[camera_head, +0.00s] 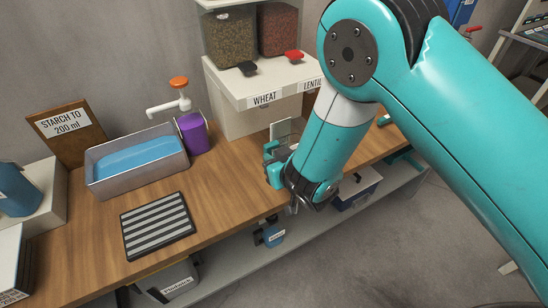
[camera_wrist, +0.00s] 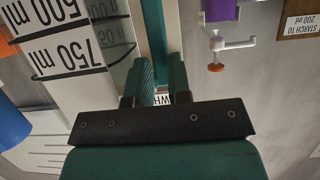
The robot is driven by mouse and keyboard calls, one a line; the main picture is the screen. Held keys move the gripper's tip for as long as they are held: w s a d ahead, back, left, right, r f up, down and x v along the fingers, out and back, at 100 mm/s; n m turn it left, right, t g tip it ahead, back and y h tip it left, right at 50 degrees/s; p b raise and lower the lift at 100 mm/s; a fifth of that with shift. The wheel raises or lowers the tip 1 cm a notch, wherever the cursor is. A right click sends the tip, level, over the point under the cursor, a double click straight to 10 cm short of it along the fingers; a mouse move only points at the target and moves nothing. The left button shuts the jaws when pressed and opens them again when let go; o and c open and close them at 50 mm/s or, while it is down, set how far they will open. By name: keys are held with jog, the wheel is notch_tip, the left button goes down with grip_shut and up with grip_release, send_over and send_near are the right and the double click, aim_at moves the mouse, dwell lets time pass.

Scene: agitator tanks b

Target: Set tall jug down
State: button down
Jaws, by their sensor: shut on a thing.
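The tall jug (camera_wrist: 84,50) is clear, with large labels reading 500 ml and 750 ml, upside down in the wrist view. A teal upright bar that looks like its handle (camera_wrist: 153,30) stands between my fingers. My gripper (camera_wrist: 160,78) is shut on this handle. In the head view my gripper (camera_head: 277,166) is above the right part of the wooden bench, in front of the grain dispenser. A small pale part beyond it may belong to the jug, which is otherwise hidden there. I cannot tell whether the jug touches the bench.
A striped black mat (camera_head: 158,226) lies empty on the bench (camera_head: 215,200). Behind it stand a grey tray (camera_head: 140,172) with blue contents, a purple pump bottle (camera_head: 193,133) and a STARCH TO 200 ml sign (camera_head: 66,128). The dispenser (camera_head: 240,95) stands behind my gripper. Bare wood lies right of the mat.

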jog(key=shift+f, duration=0.1)
jog(key=c, duration=1.1)
grip_release()
jog(key=shift+o, duration=0.2)
jog(key=b+v, duration=0.8)
jog(key=v, duration=0.4)
jog(key=d+r+m+g+h, duration=0.3)
jog(key=d+m+h, duration=0.2)
jog(key=d, duration=0.4)
jog(key=s+d+r+n+g, duration=0.1)
jog(key=s+r+g, duration=0.3)
jog(key=s, duration=0.4)
jog(key=s+d+r+n+g+y, duration=0.1)
jog(key=s+d+r+n+g, duration=0.1)
jog(key=s+r+n+g, duration=0.2)
jog(key=s+r, duration=0.2)
jog(key=s, duration=0.2)
jog(key=shift+s+d+y, duration=0.3)
jog(key=shift+s+d, duration=0.05)
